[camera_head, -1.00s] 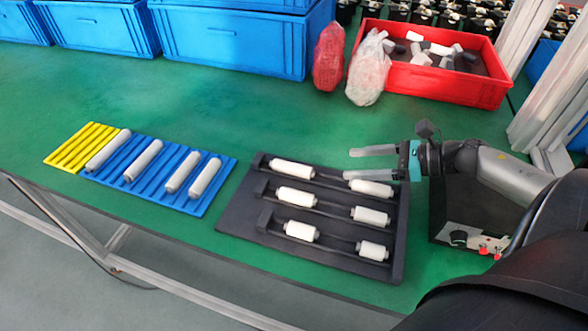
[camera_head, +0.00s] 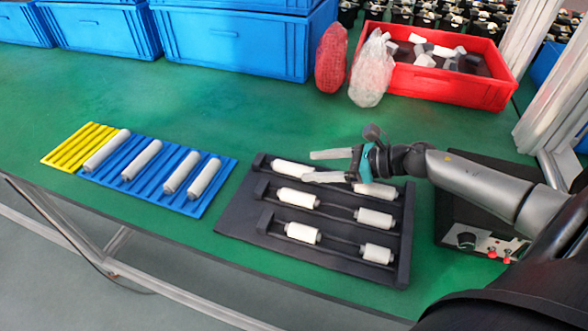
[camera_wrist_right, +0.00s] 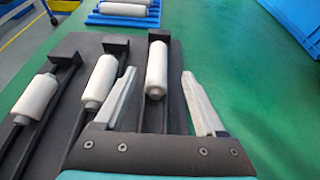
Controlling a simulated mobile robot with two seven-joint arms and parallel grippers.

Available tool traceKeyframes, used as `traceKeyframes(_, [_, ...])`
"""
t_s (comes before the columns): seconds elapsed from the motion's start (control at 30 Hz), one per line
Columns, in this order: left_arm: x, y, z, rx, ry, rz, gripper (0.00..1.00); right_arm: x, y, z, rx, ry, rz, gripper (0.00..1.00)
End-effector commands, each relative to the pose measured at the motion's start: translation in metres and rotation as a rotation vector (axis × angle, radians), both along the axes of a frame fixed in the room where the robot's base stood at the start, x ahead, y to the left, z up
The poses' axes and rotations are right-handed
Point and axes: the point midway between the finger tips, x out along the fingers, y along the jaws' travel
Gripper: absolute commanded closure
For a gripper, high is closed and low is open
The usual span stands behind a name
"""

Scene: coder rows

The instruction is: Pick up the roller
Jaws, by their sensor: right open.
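Several white rollers lie in pairs along the rods of a black rack (camera_head: 235,225). The far-row left roller (camera_head: 293,168) lies just ahead and to the left of my right gripper (camera_head: 312,166). In the right wrist view this roller (camera_wrist_right: 156,68) sits upright in the picture, beyond and between the two open fingers (camera_wrist_right: 158,100). A second roller (camera_wrist_right: 101,80) is left of the left finger and a third (camera_wrist_right: 36,98) is farther left. In the head view my right gripper is open, empty and above the rack's far side, partly hiding the far-row right roller (camera_head: 367,188). My left gripper is not seen.
A blue ribbed tray (camera_head: 215,190) with several longer grey rollers and a yellow ribbed tray (camera_head: 68,150) lie to the left. A red bin (camera_head: 450,88) and bagged items (camera_head: 371,72) stand behind. A black control box (camera_head: 450,228) is at right. Green table around the rack is clear.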

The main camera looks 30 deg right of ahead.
Motion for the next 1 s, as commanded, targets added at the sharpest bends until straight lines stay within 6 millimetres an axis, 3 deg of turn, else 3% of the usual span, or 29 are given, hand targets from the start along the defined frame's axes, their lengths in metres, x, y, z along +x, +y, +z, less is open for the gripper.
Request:
traceKeyframes(0.3, [0.000,0.000,-0.004,0.000,-0.001,0.000,0.50,0.024,0.025,-0.011,0.002,-0.003,-0.001,0.28])
traceKeyframes(0.7, [0.002,0.001,-0.004,0.000,-0.003,0.000,0.50,0.029,0.030,-0.015,0.000,0.000,0.000,0.28])
traceKeyframes(1.0, [0.002,0.003,-0.004,0.005,-0.003,-0.002,0.50,0.029,0.030,-0.015,0.001,-0.001,0.000,0.61])
